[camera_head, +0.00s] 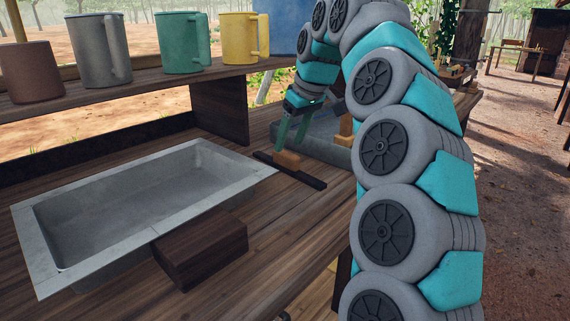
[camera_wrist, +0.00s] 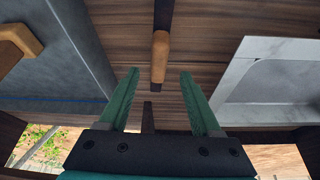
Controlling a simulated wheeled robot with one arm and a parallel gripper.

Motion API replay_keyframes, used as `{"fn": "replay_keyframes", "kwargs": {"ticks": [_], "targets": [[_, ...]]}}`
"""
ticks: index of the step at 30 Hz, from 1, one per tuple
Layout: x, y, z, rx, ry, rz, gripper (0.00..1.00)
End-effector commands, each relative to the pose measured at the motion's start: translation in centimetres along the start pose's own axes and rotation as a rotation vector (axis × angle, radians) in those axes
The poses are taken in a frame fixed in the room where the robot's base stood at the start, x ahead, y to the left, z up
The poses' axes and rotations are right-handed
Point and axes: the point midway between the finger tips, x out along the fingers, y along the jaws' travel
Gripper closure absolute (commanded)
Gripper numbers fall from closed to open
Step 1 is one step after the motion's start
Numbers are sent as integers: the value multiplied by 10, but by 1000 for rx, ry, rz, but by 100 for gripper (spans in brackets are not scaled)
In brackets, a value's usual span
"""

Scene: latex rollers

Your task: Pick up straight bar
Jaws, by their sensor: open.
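A dark straight bar (camera_head: 308,180) lies on the wooden table between the metal basin and a grey box. A light wooden grip (camera_head: 287,160) sits at its middle. In the wrist view the bar (camera_wrist: 163,14) runs up and down, with its wooden grip (camera_wrist: 160,56) ahead of my fingertips. My gripper (camera_head: 294,142) is open and points down just above the grip. In the wrist view my gripper's two green fingers (camera_wrist: 160,72) stand apart on either side of the grip's line, with nothing between them. Whether a finger touches the grip cannot be told.
A metal basin (camera_head: 240,171) is to the left, with a dark wooden block (camera_head: 200,248) at its front. The grey box (camera_wrist: 62,62) with a wooden handle (camera_wrist: 22,38) stands close on the other side. Mugs in brown, grey, green and yellow (camera_head: 238,40) line a shelf above.

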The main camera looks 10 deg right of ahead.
Motion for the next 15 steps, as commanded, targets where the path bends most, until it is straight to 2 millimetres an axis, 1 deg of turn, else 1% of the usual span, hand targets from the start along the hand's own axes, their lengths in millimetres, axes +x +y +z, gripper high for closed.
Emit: {"fn": "replay_keyframes", "kwargs": {"ticks": [5,8,15], "targets": [[8,0,0,0,-1,-1,35],[18,0,1,-2,-1,-3,35],[50,1,2,-1,-4,-3,35]]}}
